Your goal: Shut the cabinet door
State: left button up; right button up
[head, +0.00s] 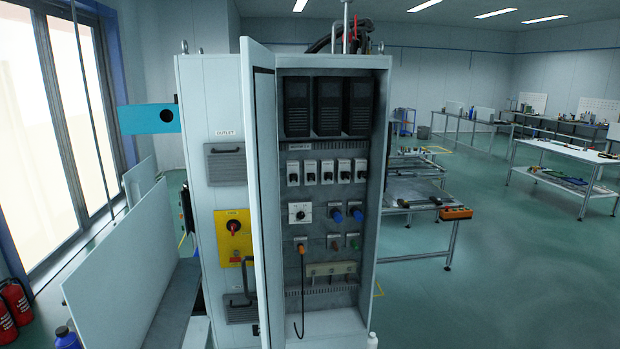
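The cabinet (380,200) is a tall light-grey box in the middle of the head view. Its door (266,190) stands open at the left side of the front opening, swung out toward me and seen almost edge-on. A dark grey bar handle (246,280) shows at the left of the door, low down. The cabinet inside is exposed, with dark modules, switches and coloured knobs. Neither of my grippers shows in this view.
A thin hook-ended rod (301,290) hangs inside the opening. Pale panels (125,265) stand at the left, with a blue bottle (66,338) and red extinguishers (15,305). A workbench (425,195) is behind at the right.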

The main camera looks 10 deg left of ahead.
aim_at(258, 63)
jog(key=i+j+z, duration=0.1)
jog(key=j+z, duration=0.15)
jog(key=j, duration=0.95)
jog(key=j+z, duration=0.25)
jog(key=j, duration=0.9)
jog(key=k+u, duration=0.15)
jog(key=u, duration=0.15)
jog(key=i+j+u, duration=0.1)
jog(key=u, duration=0.2)
jog(key=i+u, duration=0.1)
jog(key=u, duration=0.15)
